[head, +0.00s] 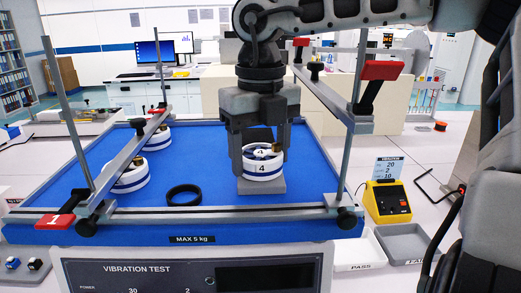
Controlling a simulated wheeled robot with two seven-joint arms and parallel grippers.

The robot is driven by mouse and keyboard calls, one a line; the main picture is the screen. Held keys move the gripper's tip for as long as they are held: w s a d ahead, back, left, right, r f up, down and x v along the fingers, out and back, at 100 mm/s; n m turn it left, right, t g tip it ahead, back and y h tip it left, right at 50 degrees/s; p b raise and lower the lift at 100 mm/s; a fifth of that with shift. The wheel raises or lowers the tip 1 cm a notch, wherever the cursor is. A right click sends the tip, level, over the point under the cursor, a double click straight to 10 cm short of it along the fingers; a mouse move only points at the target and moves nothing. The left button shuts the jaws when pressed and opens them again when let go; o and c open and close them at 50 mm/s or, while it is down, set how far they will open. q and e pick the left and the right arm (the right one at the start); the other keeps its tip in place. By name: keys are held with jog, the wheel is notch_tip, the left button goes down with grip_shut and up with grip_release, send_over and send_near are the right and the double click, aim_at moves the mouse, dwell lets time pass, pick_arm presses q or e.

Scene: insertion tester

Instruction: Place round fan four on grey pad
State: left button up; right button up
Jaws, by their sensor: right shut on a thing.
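Round fan four (263,169), a white round unit with a dark blue band and a "4" label, is between the fingers of my right gripper (262,158). The gripper points down from above and is shut on the fan. The fan is upright over the grey pad (265,187) on the blue plate. The pad's front part shows below the fan; the rest is hidden. I cannot tell whether the fan touches the pad. My left gripper is not in view.
The blue plate (222,215) of the vibration tester has clamp bars at left (135,150) and right (318,92). Two more round fans (131,177) (157,140) stand at the left bar. A black ring (184,195) lies mid-plate. Trays (358,250) stand at the right.

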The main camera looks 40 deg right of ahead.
aim_at(260, 152)
jog(key=shift+f, duration=0.15)
jog(key=o, duration=1)
jog(key=shift+o, duration=0.2)
jog(key=shift+r, duration=0.35)
notch_tip(260, 152, up, 12)
jog(key=shift+f, duration=0.15)
